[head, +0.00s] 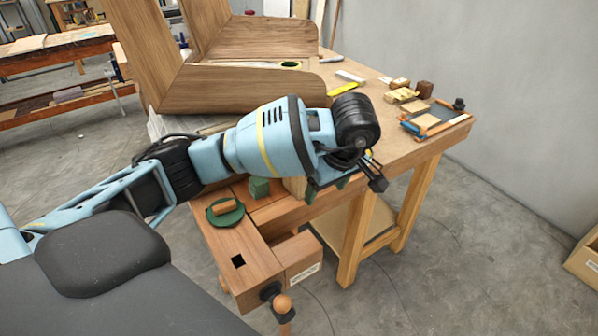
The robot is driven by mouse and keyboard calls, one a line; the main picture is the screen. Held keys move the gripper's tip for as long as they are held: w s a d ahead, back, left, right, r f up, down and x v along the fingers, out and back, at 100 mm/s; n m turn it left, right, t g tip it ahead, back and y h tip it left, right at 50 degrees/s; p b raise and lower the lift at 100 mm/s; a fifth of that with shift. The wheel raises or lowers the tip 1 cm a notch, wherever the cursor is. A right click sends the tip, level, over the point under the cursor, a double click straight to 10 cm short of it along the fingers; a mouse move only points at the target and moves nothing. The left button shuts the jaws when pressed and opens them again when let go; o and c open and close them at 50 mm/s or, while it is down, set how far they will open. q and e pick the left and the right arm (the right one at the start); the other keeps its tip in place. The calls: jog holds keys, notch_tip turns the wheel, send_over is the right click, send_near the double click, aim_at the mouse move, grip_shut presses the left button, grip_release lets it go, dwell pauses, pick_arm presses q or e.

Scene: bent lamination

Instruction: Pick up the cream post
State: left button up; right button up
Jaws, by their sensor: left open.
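My left gripper (342,182) hangs over the front edge of the workbench, its jaws open and partly hidden by its own wrist. No other cream post shows clearly. My right gripper is out of view.
A green block (259,188) and a green dish (225,212) holding a small wooden block (224,207) lie left of the gripper. Large bent wooden panels (230,90) stand behind my arm. Small blocks and a tray (436,119) occupy the bench's right end. A vise (285,262) projects in front.

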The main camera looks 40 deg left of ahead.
aim_at(297, 174)
pick_arm(q)
jog(key=w+a, duration=0.1)
jog(key=a, duration=0.2)
jog(key=w+a, duration=0.2)
jog(key=a, duration=0.2)
jog(key=w+a, duration=0.1)
jog(key=a, duration=0.3)
jog(key=shift+w+p, duration=0.2)
jog(key=shift+p, duration=0.1)
jog(key=shift+w+a+f, duration=0.1)
jog(key=shift+a+f, duration=0.05)
jog(key=shift+f, duration=0.45)
jog(key=c, duration=1.2)
